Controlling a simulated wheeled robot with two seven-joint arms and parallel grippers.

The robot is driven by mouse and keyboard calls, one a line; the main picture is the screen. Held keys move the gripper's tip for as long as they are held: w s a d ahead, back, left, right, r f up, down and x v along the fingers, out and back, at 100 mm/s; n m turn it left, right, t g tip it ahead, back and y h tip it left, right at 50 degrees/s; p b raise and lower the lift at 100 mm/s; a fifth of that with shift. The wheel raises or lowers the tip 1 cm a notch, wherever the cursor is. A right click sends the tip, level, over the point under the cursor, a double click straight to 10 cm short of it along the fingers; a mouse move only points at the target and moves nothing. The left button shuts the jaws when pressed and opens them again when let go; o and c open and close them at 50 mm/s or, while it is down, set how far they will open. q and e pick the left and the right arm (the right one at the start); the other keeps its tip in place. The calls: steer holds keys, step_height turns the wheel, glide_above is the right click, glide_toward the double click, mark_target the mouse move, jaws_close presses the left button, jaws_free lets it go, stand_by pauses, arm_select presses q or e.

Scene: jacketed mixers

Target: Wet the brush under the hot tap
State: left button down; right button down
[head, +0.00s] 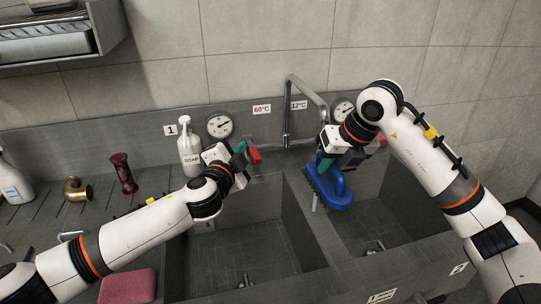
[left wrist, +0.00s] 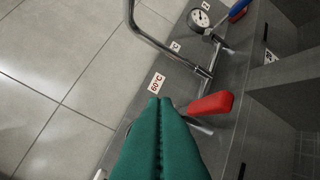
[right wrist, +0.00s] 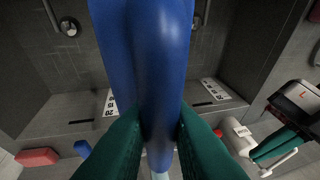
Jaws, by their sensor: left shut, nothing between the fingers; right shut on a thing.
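The blue brush (head: 340,190) is in my right gripper (head: 326,165), above the sinks near the divider. My right wrist view shows its blue handle (right wrist: 150,60) between the teal fingers; its bristles are hard to make out. The hot tap's red lever (head: 254,156) is by the 60°C label (head: 262,109). My left gripper (head: 241,148) is shut and empty beside this lever. In the left wrist view the red lever (left wrist: 210,106) is just right of the closed fingertips (left wrist: 160,103).
A soap bottle (head: 189,147) stands just left of my left gripper. The left basin (head: 235,245) and right basin (head: 385,230) look empty. A pink sponge (head: 128,286), a brass elbow (head: 77,189) and a dark red part (head: 124,173) lie or stand at left. Two gauges (head: 220,125) are on the wall ledge.

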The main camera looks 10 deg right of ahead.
arm_select(q)
steer(key=d+r+n+y, duration=0.3)
steer(key=r+n+y, duration=0.1)
steer(key=n, duration=0.4)
arm_select(e)
steer(key=shift+d, duration=0.1)
arm_select(q)
steer(key=n+g+y, duration=0.2)
steer(key=n+y, duration=0.3)
steer(key=n, duration=0.5)
glide_above(256, 156)
step_height(256, 156, down, 3)
steer(key=shift+s+r, duration=0.1)
step_height(256, 156, down, 3)
steer(key=shift+f, duration=0.7)
